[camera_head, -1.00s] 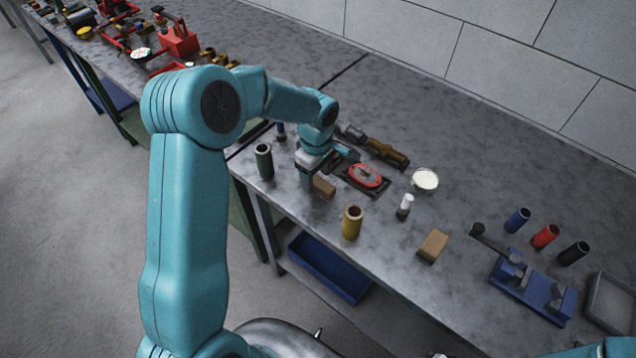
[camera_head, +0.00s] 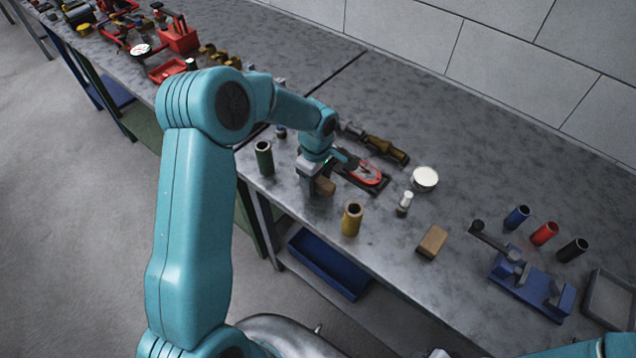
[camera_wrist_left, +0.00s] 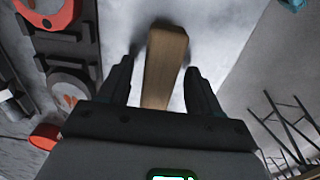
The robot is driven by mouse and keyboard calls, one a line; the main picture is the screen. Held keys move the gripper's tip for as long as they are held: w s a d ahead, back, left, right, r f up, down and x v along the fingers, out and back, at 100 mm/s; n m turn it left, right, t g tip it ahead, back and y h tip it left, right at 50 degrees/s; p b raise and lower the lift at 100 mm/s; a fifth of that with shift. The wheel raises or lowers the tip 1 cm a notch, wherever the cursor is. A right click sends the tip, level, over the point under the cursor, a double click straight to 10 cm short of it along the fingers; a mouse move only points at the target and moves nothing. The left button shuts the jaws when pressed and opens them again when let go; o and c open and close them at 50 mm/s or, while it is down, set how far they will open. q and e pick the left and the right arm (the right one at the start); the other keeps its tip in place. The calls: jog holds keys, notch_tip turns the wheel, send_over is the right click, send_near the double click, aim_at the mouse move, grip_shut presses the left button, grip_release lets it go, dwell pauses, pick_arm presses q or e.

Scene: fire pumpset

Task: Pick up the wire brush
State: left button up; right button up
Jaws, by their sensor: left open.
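My left gripper (camera_head: 312,186) points down, low over the front part of the grey bench. It is open. In the left wrist view, a brown wooden piece (camera_wrist_left: 164,62), seemingly the wire brush, lies between the two fingers (camera_wrist_left: 160,80), with a gap on each side. Dark blurred patches flank its far end; I cannot tell whether they are bristles or shadow. My right gripper is out of view.
A red and black gauge-like part (camera_head: 364,173) lies just right of my left gripper. A green tube (camera_head: 264,158) and a yellow tube (camera_head: 351,219) stand nearby. A tan block (camera_head: 432,241), white-topped round item (camera_head: 424,179) and blue fixture (camera_head: 530,285) are further right.

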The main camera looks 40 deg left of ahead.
pick_arm(q)
jog(key=shift+f, duration=0.2)
dwell(0.4)
jog(key=c, duration=1.1)
jog(key=shift+w, duration=0.1)
jog(key=shift+r+p, duration=0.55)
jog(key=shift+p, duration=0.05)
notch_tip(320, 180, up, 6)
jog(key=shift+r+b, duration=0.15)
jog(key=shift+b, duration=0.8)
notch_tip(320, 180, up, 13)
jog(key=shift+r+b, duration=0.1)
jog(key=shift+b, duration=0.2)
